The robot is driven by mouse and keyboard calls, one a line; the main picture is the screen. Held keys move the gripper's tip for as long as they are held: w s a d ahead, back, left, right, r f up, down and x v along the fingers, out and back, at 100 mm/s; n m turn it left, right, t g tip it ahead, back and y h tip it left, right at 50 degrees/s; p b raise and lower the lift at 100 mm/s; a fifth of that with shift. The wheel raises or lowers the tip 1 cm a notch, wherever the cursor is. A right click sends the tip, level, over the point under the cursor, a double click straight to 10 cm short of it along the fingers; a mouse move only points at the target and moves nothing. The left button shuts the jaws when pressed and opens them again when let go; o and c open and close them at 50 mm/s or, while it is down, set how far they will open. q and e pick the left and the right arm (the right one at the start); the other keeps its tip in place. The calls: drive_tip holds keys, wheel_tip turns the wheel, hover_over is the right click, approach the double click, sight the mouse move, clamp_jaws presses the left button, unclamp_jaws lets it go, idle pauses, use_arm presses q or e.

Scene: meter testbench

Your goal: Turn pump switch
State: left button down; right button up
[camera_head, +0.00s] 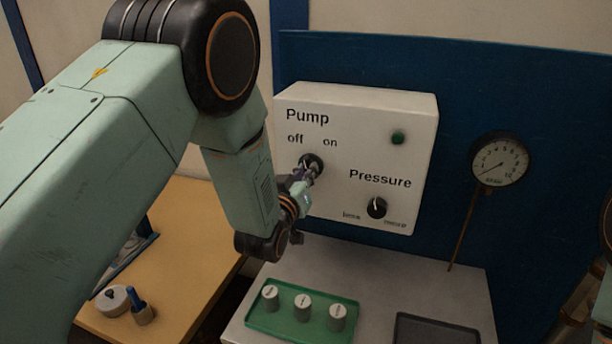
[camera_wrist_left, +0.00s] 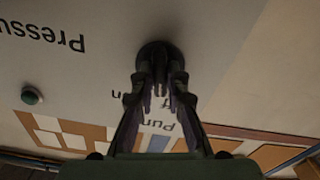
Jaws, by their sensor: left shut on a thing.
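The white control box (camera_head: 355,105) hangs on the blue panel, with a Pump switch marked "off" and "on" and a Pressure knob (camera_head: 377,208) at its lower right. My left gripper (camera_head: 308,172) is shut on the pump switch (camera_head: 311,160), at the box's left side. In the left wrist view the two fingers (camera_wrist_left: 160,80) meet on the dark round switch (camera_wrist_left: 158,54). The fingers cover much of the switch, so I cannot tell its exact setting. The green round light (camera_head: 398,138) looks dark; it also shows in the left wrist view (camera_wrist_left: 31,95). My right gripper is out of view.
A pressure gauge (camera_head: 499,160) is on the blue panel to the right. Below the box, a green tray (camera_head: 262,322) with three small weights and a dark tray (camera_head: 436,331) lie on the grey bench (camera_head: 375,270). A wooden table (camera_head: 190,225) stands at the left.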

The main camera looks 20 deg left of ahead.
use_arm(q)
drive_tip(key=m+b, duration=0.3)
drive_tip(key=m, duration=0.5)
drive_tip(key=shift+m, duration=0.6)
drive_tip(key=c, duration=1.3)
unclamp_jaws()
drive_tip(key=shift+s+d+r, duration=0.1)
drive_tip(key=shift+c, duration=0.2)
